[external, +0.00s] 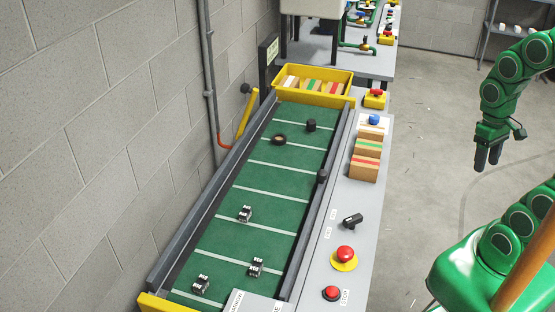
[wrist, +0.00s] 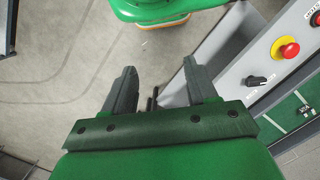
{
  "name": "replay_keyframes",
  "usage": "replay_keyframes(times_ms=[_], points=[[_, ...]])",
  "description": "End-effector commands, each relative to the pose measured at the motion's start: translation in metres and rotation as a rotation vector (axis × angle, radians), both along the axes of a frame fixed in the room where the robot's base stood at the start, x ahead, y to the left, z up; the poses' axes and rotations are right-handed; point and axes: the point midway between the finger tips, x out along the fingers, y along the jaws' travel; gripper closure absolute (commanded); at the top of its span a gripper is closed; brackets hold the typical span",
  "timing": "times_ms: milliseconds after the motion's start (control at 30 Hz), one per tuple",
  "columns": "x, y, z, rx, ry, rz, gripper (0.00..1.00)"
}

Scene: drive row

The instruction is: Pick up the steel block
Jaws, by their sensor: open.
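Three small dark blocks with pale, marked faces lie on the green belt in the external view: one near the middle (external: 245,214), one lower right (external: 256,267) and one lower left (external: 201,285). I cannot tell for sure which is the steel block. One such block also shows at the right edge of the wrist view (wrist: 304,110). My gripper (external: 488,162) hangs over the floor to the right of the belt, fingers down, well apart from the blocks. In the wrist view my gripper (wrist: 160,75) is open, with nothing between its fingers.
The green belt (external: 215,240) runs between dark rails. Dark round pieces (external: 311,125) sit on its far half. A yellow bin (external: 338,99) stands at its far end. The grey side panel carries a red button (external: 346,252), a black switch (external: 352,220) and wooden blocks (external: 363,168).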

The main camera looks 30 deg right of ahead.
Motion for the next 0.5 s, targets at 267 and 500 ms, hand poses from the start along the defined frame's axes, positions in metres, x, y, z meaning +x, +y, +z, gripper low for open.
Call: replay_keyframes(times_ms=[267,500], points=[[0.009,0.01,0.0,0.021,0.014,-0.002,0.43],[0.042,0.048,-0.001,0.096,0.059,-0.024,0.43]])
